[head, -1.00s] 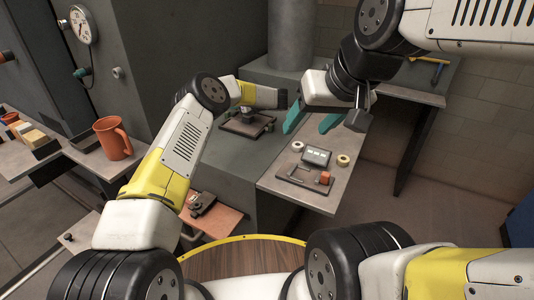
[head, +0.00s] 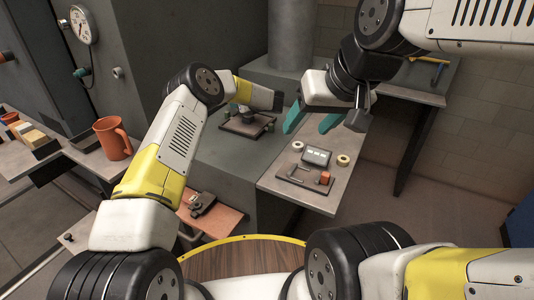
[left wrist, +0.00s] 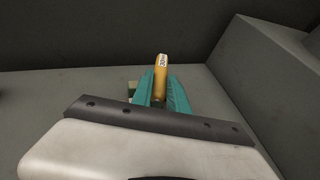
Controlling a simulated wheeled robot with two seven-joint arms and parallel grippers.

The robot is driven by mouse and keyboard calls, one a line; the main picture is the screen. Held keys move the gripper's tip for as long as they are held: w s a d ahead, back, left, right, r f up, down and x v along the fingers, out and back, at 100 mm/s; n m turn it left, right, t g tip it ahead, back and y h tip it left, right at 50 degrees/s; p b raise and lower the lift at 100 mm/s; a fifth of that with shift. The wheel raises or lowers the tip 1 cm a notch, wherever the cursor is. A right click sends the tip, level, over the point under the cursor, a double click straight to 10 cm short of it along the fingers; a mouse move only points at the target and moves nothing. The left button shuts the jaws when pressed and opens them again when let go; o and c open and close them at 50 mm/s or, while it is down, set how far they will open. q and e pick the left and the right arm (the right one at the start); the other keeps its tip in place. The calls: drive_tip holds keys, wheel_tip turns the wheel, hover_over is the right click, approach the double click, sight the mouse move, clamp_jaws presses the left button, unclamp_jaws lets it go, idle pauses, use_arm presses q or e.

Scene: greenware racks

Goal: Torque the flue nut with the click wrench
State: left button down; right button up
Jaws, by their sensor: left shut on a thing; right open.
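In the left wrist view, my left gripper (left wrist: 161,92) is shut on an upright yellow handle with a white label, which I take for the click wrench (left wrist: 161,72). In the head view, this gripper is mostly hidden behind my own left wrist; a bit of teal finger (head: 234,108) shows. It is over a dark fixture plate (head: 232,128) on the grey block. A dark fitting (head: 249,117) stands on the plate; I cannot make out the flue nut, or whether the wrench is seated on it. My right gripper (head: 311,123) is open and empty, above the side table.
An orange mug (head: 112,138) stands on the left bench. A grey flue pipe (head: 291,35) rises behind the block.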

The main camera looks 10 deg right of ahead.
use_arm(q)
drive_tip(key=shift+d+m, duration=0.25)
drive_tip(key=shift+m, duration=0.05)
drive_tip(key=shift+s+d+f+h, duration=0.1)
drive_tip(key=shift+h, duration=0.2)
idle(0.6)
drive_tip(key=shift+r, duration=0.3)
drive_tip(key=shift+a+r, duration=0.1)
drive_tip(key=shift+a, duration=0.25)
idle(1.3)
drive_tip(key=shift+d+r, duration=0.15)
drive_tip(key=shift+r, duration=0.1)
idle(0.9)
drive_tip(key=shift+r, duration=0.7)
idle(1.2)
drive_tip(key=shift+r, duration=1.35)
